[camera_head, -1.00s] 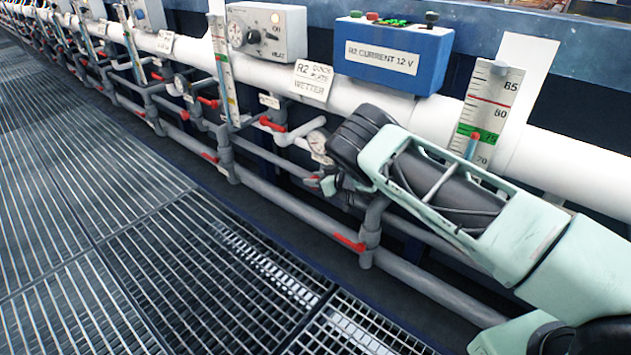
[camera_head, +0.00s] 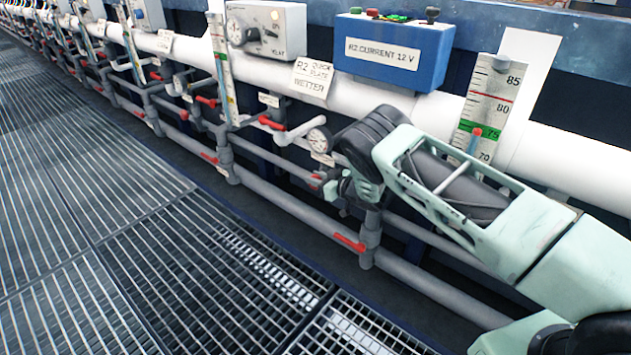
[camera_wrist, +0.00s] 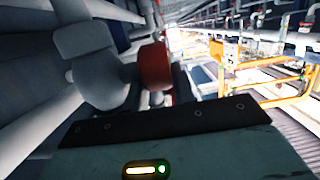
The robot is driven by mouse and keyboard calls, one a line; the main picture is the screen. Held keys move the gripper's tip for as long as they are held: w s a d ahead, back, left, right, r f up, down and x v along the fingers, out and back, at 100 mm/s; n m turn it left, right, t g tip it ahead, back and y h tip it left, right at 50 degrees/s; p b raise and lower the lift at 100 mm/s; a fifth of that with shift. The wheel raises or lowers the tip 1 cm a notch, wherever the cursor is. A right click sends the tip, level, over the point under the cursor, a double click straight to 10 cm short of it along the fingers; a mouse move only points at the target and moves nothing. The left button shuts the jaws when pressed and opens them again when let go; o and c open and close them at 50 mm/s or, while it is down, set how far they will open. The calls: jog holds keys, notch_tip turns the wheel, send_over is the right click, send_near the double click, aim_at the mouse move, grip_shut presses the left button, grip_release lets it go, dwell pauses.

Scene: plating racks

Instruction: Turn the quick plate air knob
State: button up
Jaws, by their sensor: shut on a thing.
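A red round knob (camera_wrist: 155,66) sits on a grey valve body (camera_wrist: 98,80) in the wrist view, just beyond my gripper's dark edge. In the head view a small red part of the knob (camera_head: 315,181) shows at the lower pipes, left of my gripper (camera_head: 332,188). My gripper is shut on the red knob. Its fingertips are mostly hidden by the valve and by my wrist. A round gauge (camera_head: 319,140) stands just above it. A sign reading "R2 quick plate wetter" (camera_head: 312,78) hangs on the white pipe above.
Grey pipes with red lever handles (camera_head: 349,242) run below and beside my gripper. A blue box labelled "R2 current 12 V" (camera_head: 392,52) and a flow scale (camera_head: 487,112) are above my arm. The floor grating (camera_head: 110,220) at left is clear.

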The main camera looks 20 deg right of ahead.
jog(key=shift+s+d+f+t+y+b, duration=0.1)
jog(key=shift+t+y+b, duration=0.5)
jog(key=shift+t+b, duration=0.2)
jog(key=shift+s+d+f+t+y+b, duration=0.1)
jog(key=shift+t+y+b, duration=0.55)
jog(key=shift+b, duration=0.2)
jog(key=o, duration=0.7)
jog(key=p+v, duration=0.3)
jog(key=v, duration=0.9)
jog(key=shift+s+f, duration=0.1)
